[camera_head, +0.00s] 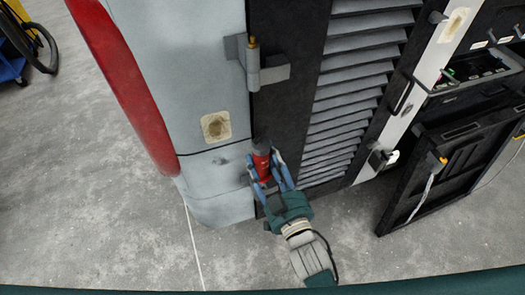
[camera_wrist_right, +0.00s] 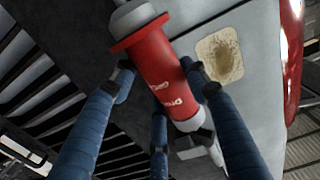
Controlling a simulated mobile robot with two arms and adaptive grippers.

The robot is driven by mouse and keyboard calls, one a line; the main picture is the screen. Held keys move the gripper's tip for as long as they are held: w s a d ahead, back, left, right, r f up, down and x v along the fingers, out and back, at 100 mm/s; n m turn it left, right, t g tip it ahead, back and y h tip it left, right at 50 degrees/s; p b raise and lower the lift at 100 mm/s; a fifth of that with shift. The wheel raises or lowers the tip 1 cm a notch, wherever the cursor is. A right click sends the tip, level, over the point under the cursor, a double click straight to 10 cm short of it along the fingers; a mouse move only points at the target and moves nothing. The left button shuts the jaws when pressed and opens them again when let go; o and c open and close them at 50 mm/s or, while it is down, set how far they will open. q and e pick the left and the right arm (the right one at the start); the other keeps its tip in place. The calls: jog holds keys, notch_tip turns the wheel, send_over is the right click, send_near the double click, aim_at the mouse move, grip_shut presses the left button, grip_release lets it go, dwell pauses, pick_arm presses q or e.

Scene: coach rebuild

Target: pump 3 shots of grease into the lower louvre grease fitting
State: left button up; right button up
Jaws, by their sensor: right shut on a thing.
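My right gripper (camera_head: 264,168) is shut on a red grease gun (camera_head: 261,157) beside the louvre panel (camera_head: 345,95). In the right wrist view the blue fingers of this gripper (camera_wrist_right: 160,85) close around the red barrel (camera_wrist_right: 160,75), which has white lettering and grey ends. An upper hinge (camera_head: 254,70) with a brass-coloured fitting on top stands above it. Grey metal beside the fingers (camera_head: 249,181) looks like part of a lower hinge. The lower fitting is hidden, and I cannot tell whether the gun touches it. My left gripper is not in view.
The grey coach body (camera_head: 200,90) with a red strip stands left of the louvres, with a tan patch (camera_head: 215,127) on it. An open black panel (camera_head: 450,175) juts out at the right. The concrete floor (camera_head: 90,200) at lower left is clear.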

jog(key=shift+p+v, duration=0.35)
jog(key=shift+v, duration=1.55)
